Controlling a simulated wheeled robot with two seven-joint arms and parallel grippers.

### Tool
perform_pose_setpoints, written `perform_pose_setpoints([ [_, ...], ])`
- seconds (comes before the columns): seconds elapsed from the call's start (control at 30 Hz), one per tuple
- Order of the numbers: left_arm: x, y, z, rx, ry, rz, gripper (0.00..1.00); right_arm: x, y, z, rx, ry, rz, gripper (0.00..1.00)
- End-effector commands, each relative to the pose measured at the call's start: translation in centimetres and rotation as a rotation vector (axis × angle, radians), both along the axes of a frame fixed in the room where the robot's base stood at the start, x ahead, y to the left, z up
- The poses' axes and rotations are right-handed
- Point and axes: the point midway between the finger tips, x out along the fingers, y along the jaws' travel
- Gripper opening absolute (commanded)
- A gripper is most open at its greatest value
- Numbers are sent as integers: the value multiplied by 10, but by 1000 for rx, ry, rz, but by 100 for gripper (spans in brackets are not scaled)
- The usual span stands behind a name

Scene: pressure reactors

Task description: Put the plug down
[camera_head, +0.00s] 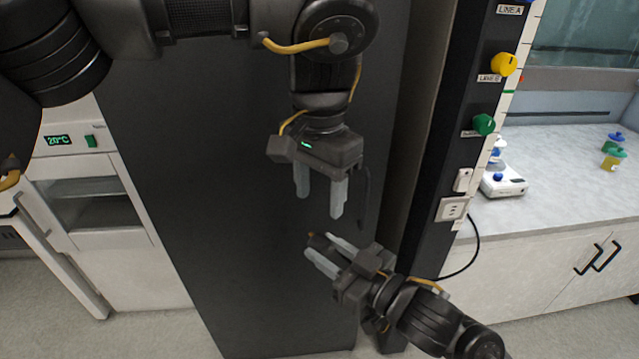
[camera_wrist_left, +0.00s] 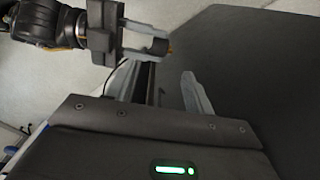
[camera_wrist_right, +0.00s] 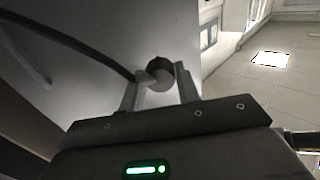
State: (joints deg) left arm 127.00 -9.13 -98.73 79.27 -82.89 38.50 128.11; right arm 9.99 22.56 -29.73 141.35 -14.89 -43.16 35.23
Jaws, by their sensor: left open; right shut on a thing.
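The plug (camera_head: 317,241) is a short dark cylinder with a small brass-coloured tip. My right gripper (camera_head: 320,246) is shut on it and holds it in front of the dark grey panel. The plug also shows between the fingers in the right wrist view (camera_wrist_right: 160,75) and in the left wrist view (camera_wrist_left: 158,46). My left gripper (camera_head: 319,205) is open and empty, just above the right gripper, with its fingers pointing down. The two grippers are close but appear apart.
A tall dark grey panel (camera_head: 220,200) fills the middle. A black post carries yellow (camera_head: 504,64) and green (camera_head: 484,124) knobs and a socket (camera_head: 453,209), with a black cable (camera_head: 470,262) hanging from it. A worktop (camera_head: 560,180) with a small white device (camera_head: 503,182) is at right.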

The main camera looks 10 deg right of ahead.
Motion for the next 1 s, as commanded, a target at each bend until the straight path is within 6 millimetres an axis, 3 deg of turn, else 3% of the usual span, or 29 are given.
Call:
perform_pose_setpoints([
  [0.5,-1,0,-90,-1,3,-3,53,0,0,0,1,-1,0,0],
  [0.7,0,0,-106,-1,0,-2,53,0,0,0,1,-1,0,0],
  [1.0,0,0,-110,-3,0,-2,53,0,0,0,1,-1,0,0],
])
